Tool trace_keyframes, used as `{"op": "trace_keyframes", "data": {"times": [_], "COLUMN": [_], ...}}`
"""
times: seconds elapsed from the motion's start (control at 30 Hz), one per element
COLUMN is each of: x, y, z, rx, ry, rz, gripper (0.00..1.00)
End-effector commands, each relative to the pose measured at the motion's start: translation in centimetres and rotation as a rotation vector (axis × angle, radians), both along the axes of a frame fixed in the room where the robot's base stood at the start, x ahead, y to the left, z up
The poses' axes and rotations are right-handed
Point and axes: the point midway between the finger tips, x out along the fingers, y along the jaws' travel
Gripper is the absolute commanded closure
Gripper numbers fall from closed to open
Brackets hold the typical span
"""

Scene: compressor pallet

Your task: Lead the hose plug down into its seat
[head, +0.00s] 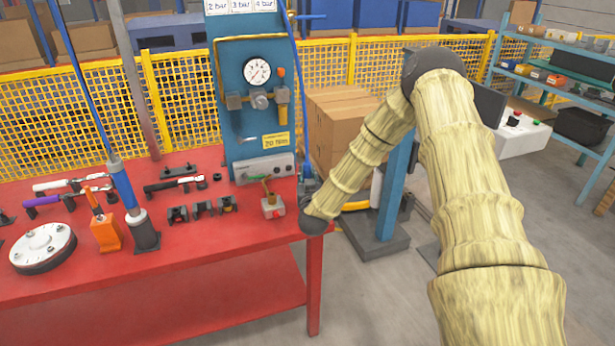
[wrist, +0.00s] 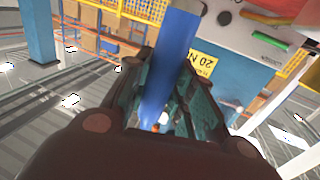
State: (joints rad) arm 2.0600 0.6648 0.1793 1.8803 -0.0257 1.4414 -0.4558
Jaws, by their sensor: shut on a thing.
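My gripper (head: 306,188) hangs at the right end of the red bench, mostly hidden by my wrist in the head view. In the wrist view its dark teal fingers (wrist: 165,100) are closed around a blue, tube-like piece, which I take for the hose plug (wrist: 168,70). Its tip lies between the fingers, with a small orange spot near it. I cannot tell which opening is the seat, and no contact between plug and seat is visible.
The red bench (head: 190,255) holds a blue gauge panel (head: 226,100), small black clamps (head: 203,207), an upright blue tool (head: 125,190) and a round flange (head: 42,246). Cardboard boxes (head: 340,125) and a blue post (head: 392,190) stand behind my arm. Grey floor lies right of the bench.

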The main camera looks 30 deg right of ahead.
Motion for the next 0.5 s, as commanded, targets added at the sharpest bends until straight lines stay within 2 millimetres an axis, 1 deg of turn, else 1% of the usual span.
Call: {"op": "trace_keyframes", "data": {"times": [0.5], "x": [0.01], "y": [0.00], "z": [-0.81], "rx": [0.000], "ry": [-0.001], "rz": [0.000], "gripper": [1.00]}}
